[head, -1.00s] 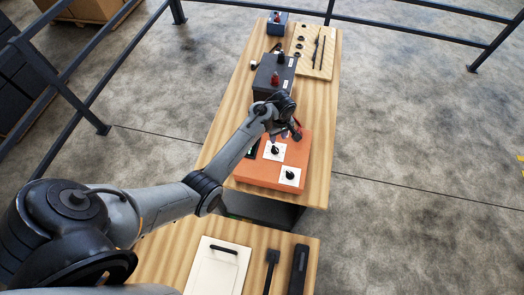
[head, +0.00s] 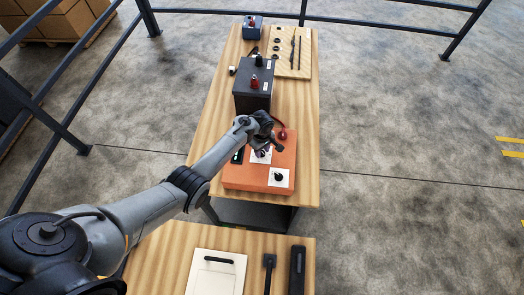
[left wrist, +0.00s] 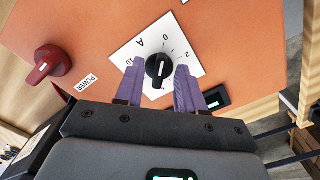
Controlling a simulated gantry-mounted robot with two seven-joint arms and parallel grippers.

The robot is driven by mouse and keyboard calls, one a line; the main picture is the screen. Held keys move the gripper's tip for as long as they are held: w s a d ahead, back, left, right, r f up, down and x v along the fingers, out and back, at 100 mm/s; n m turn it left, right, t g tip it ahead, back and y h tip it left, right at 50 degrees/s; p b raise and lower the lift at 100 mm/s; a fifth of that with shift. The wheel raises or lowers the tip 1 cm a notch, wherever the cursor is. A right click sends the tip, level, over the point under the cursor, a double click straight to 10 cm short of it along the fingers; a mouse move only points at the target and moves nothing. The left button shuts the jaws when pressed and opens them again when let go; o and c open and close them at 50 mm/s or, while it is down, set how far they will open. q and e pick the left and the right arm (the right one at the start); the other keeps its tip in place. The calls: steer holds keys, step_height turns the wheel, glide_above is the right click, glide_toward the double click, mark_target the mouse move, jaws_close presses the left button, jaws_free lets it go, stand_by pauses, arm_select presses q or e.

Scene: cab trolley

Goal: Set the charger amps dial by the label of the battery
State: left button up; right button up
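The orange charger (head: 235,182) lies on the far wooden bench. The amps dial, marked "A", is a black knob (left wrist: 159,68) on a white plate (left wrist: 137,50); its pointer is turned toward the lower side of the plate in the left wrist view. My left gripper (left wrist: 159,75) is open, with one purple finger on each side of this knob and small gaps showing. In the head view the arm partly covers this dial. The dark battery (head: 252,101) stands behind the charger; its white label (head: 267,92) is too small to read. My right gripper is out of view.
A red knob (left wrist: 48,64) marked POWER and a black display (left wrist: 215,98) are on the charger. A second dial (head: 279,177) is at its near right. Farther back are a smaller battery (head: 253,27) and a tool board (head: 285,65). A near bench holds a white panel (head: 215,278).

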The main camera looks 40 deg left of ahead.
arm_select(q)
steer(key=shift+f, duration=0.2)
jaws_close()
steer(key=shift+m, duration=0.3)
